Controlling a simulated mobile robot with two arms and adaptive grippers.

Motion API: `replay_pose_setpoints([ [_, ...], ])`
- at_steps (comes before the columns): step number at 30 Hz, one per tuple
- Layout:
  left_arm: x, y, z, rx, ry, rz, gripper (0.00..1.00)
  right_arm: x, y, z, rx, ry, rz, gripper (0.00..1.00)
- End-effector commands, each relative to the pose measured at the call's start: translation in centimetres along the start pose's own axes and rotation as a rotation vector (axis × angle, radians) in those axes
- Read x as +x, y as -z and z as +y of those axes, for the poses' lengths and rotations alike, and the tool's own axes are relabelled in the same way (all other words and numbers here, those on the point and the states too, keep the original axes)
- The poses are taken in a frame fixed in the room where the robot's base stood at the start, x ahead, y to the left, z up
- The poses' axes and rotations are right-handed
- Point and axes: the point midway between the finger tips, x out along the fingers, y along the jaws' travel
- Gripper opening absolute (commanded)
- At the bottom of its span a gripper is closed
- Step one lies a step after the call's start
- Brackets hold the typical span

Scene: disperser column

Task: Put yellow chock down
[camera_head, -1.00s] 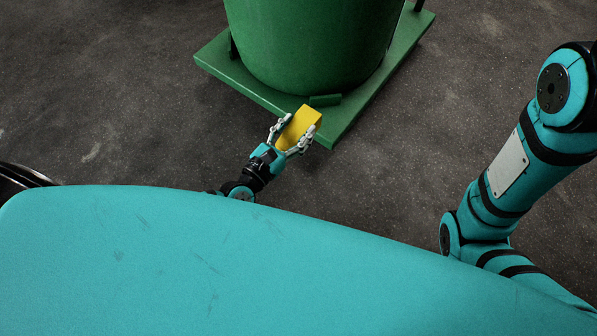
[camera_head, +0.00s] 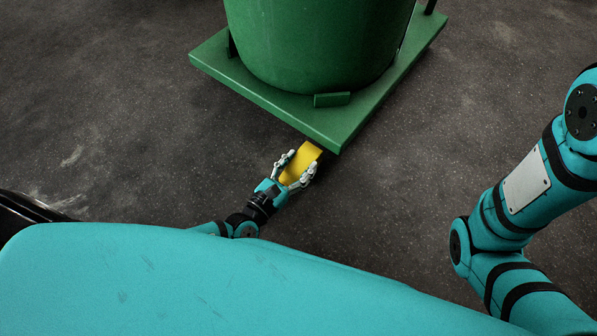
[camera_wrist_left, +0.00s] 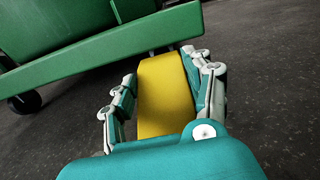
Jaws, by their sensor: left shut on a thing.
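The yellow chock (camera_head: 302,164) is held between the fingers of my left gripper (camera_head: 298,170), which is shut on it. In the head view it is just in front of the near edge of the green base plate (camera_head: 329,132), close to its near corner. In the left wrist view the chock (camera_wrist_left: 165,95) stands out ahead between the two fingers, and its far end reaches the plate's side edge. I cannot tell whether it touches the plate or the floor. My right arm shows at the right, but its gripper is out of view.
A large green round vessel (camera_head: 315,45) stands on the plate, with a small green block (camera_head: 332,100) at its foot. A dark wheel (camera_wrist_left: 25,102) shows under the plate in the left wrist view. The dark floor (camera_head: 120,130) around is clear.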

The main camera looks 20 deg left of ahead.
Motion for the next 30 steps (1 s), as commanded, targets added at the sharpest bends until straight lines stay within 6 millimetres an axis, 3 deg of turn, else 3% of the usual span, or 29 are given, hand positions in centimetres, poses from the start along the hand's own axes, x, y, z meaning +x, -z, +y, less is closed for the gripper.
replay_pose_setpoints([
  [1,0.03,1.60,0.00,0.000,-0.001,0.000,0.12,-1.33,0.47,-0.28,0.000,0.000,0.000,0.00],
  [3,0.03,2.31,0.01,0.000,0.000,-0.001,0.12,-1.85,0.63,-0.38,0.000,0.000,-0.001,0.00],
  [14,0.03,2.29,-0.01,0.001,0.000,0.000,0.12,-1.61,0.48,-0.32,0.000,0.000,-0.003,0.00],
  [15,-0.02,2.44,-0.03,0.001,0.001,0.002,0.53,-1.61,0.48,-0.32,0.000,0.000,-0.003,0.00],
  [19,-0.03,2.41,-0.02,0.000,0.001,0.002,0.70,-1.61,0.48,-0.32,0.000,0.000,-0.003,0.00],
  [21,-0.03,2.41,-0.02,0.000,0.000,0.002,0.75,-1.61,0.47,-0.31,0.000,0.000,-0.003,0.00],
  [30,-0.03,2.26,0.00,-0.001,0.000,0.001,0.75,-1.61,0.46,-0.31,0.000,0.000,-0.003,0.00],
])
